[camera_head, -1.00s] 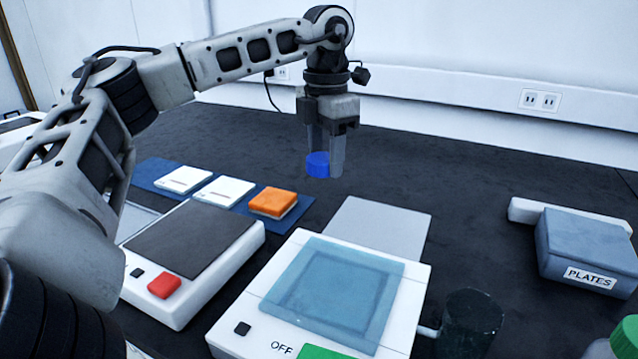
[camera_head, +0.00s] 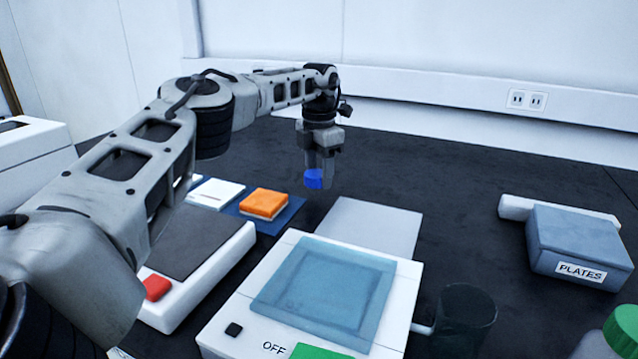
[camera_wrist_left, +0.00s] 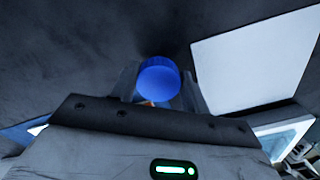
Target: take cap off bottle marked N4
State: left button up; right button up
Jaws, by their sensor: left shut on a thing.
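My left gripper (camera_head: 319,178) is shut on a blue cap (camera_head: 313,179). It holds the cap in the air over the dark bench, beyond the orange block and the grey sheet. In the left wrist view the round blue cap (camera_wrist_left: 159,78) sits between the two fingers, with its top facing the camera. No bottle is seen under the cap. A green-capped bottle (camera_head: 600,346) is cut off at the bottom right corner; no N4 marking can be read on it. My right gripper is not in view.
A white device with a blue-grey glass plate (camera_head: 325,289) and the word OFF stands in front. A grey sheet (camera_head: 371,226), a dark beaker (camera_head: 464,320), a PLATES box (camera_head: 577,245) and an orange block (camera_head: 264,203) are around it. The back of the bench is clear.

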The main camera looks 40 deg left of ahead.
aim_at(319, 173)
pick_arm(q)
notch_tip(319, 173, down, 3)
jog(key=shift+b, duration=0.4)
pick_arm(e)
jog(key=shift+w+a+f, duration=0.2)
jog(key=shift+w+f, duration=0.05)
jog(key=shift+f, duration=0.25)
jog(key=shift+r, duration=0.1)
pick_arm(q)
jog(key=o, duration=1.1)
jog(key=shift+f, duration=0.1)
jog(key=shift+r, duration=0.4)
notch_tip(319, 173, up, 11)
jog(key=p, duration=0.3)
jog(key=shift+f, duration=0.15)
jog(key=shift+r, duration=0.4)
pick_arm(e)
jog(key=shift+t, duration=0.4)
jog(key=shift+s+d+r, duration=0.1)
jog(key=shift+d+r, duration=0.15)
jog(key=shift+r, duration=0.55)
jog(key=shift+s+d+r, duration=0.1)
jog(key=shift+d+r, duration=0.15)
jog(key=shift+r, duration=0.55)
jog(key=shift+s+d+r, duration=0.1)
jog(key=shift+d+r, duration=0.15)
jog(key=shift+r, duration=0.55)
